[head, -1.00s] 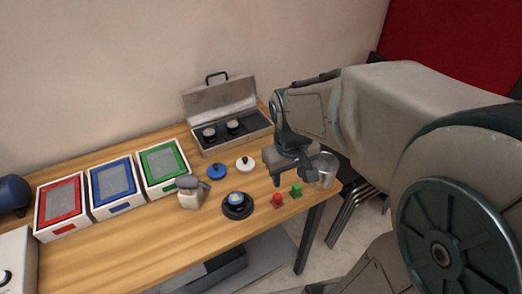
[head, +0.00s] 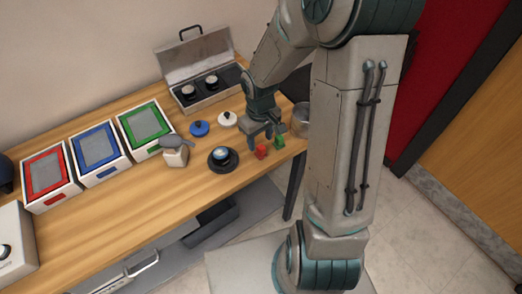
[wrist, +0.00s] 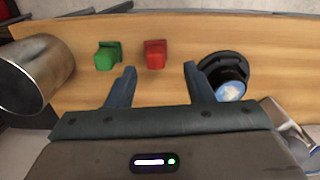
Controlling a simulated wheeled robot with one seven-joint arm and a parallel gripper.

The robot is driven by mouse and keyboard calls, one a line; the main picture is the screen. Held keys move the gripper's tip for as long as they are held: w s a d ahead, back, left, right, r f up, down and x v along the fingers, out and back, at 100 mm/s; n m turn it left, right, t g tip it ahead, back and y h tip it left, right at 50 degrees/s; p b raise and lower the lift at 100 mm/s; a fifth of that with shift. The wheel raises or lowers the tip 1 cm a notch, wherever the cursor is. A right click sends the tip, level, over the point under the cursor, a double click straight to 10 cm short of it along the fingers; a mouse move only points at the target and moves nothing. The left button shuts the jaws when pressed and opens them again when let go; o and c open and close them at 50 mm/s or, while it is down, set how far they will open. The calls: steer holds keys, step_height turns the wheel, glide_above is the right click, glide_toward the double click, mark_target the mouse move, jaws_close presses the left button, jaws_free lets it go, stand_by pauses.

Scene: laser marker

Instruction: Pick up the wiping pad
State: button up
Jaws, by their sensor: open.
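No thing here is plainly marked as the wiping pad. The likeliest are a blue disc with a dark knob (head: 199,128) and a white disc with a dark knob (head: 228,119), lying flat on the table left of my gripper (head: 265,134). My gripper is open and empty, pointing down near the table's right end. In the wrist view its fingers (wrist: 159,72) are spread, with a small red block (wrist: 155,53) beyond and between the tips and a green block (wrist: 107,55) to the left. Neither disc shows in the wrist view.
A metal cup (head: 301,120) stands at the table's right edge. An open case (head: 205,100) lies behind. Red, blue and green framed boxes line the left. The front tabletop is clear.

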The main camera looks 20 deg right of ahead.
mark_target(261, 147)
steer(key=shift+w+d+f+p, duration=0.1)
steer(key=shift+w+f+p, duration=0.1)
steer(key=shift+f, duration=1.3)
steer(key=shift+w+d+f+p, duration=0.1)
steer(key=shift+f+p, duration=0.05)
steer(key=shift+f, duration=1.35)
jaws_close()
